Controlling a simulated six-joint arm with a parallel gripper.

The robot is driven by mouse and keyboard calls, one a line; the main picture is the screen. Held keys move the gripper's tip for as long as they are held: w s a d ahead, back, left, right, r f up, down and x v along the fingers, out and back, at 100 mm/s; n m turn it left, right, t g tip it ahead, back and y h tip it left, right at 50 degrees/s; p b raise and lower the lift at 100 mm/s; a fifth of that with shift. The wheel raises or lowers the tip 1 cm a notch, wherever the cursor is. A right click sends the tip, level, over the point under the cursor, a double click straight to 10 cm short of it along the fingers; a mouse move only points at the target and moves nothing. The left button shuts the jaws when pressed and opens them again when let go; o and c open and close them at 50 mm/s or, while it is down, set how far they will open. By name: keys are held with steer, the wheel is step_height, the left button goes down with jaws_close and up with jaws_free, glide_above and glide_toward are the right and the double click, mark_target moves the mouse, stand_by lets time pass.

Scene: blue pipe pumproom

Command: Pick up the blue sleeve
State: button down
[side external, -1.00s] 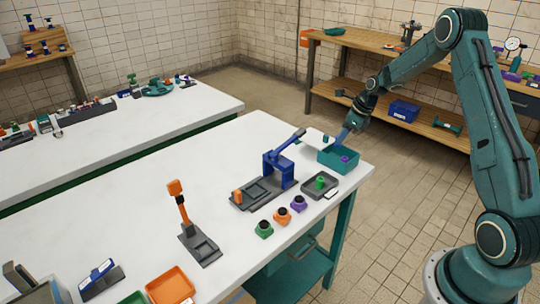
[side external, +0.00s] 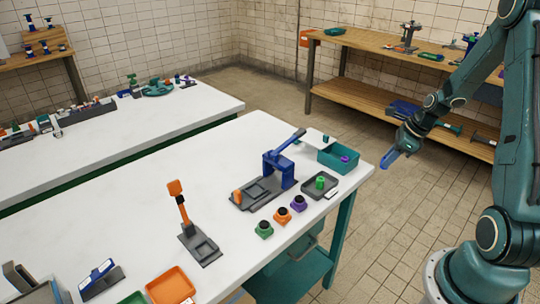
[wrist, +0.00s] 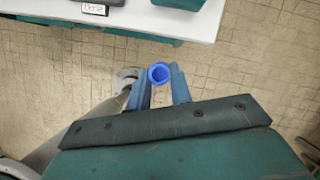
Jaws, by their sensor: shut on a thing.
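The blue sleeve (wrist: 159,73) shows in the wrist view as a round blue ring with an open bore, between the two blue fingers of my gripper (wrist: 161,84). My gripper is shut on it. In the side external view my gripper (side external: 390,159) hangs over the floor, just right of the white table's right end and apart from it. The sleeve cannot be made out clearly from the fingers there. The teal bin (side external: 324,160) stands on the table to the left of my gripper, with a purple piece (side external: 344,158) in it.
A grey tray (side external: 330,191) with a green sleeve (side external: 320,183) lies near the bin. A blue lever press (side external: 281,170) stands left of it. Green, orange (side external: 282,215) and purple pieces line the table edge. A wooden shelf bench (side external: 350,95) stands behind. Floor below my gripper is clear.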

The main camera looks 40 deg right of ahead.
steer(key=shift+s, duration=0.55)
steer(key=shift+w, duration=0.1)
